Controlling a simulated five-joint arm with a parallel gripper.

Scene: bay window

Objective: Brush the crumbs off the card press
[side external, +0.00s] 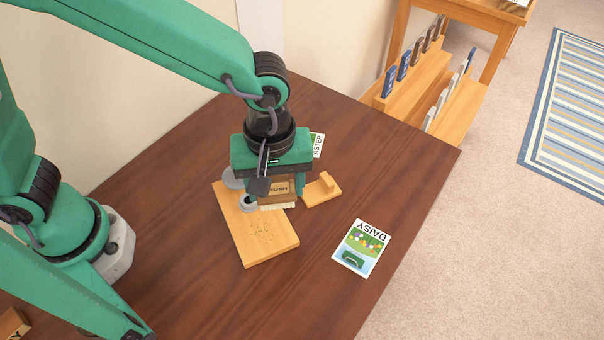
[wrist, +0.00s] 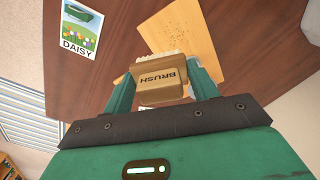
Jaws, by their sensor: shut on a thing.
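The card press (side external: 268,247) is a flat, light wooden board on the dark table, with dark crumbs (side external: 263,229) scattered over its near half. The board also shows at the top of the wrist view (wrist: 205,45), crumbs (wrist: 176,27) included. My gripper (side external: 276,187) is shut on a brown wooden brush (wrist: 162,90) lettered BRUSH. The brush's pale bristles (side external: 279,207) point down over the board's far right part. I cannot tell whether they touch it. Grey round parts (side external: 249,204) at the board's far left are partly hidden by my gripper.
A small wooden stand (side external: 323,190) is right of the board. A DAISY card (side external: 361,248) lies flat near the table's right edge, and an ASTER card (side external: 318,144) is partly hidden behind my gripper. A wooden rack (side external: 425,85) stands beyond the table. The table's near middle is clear.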

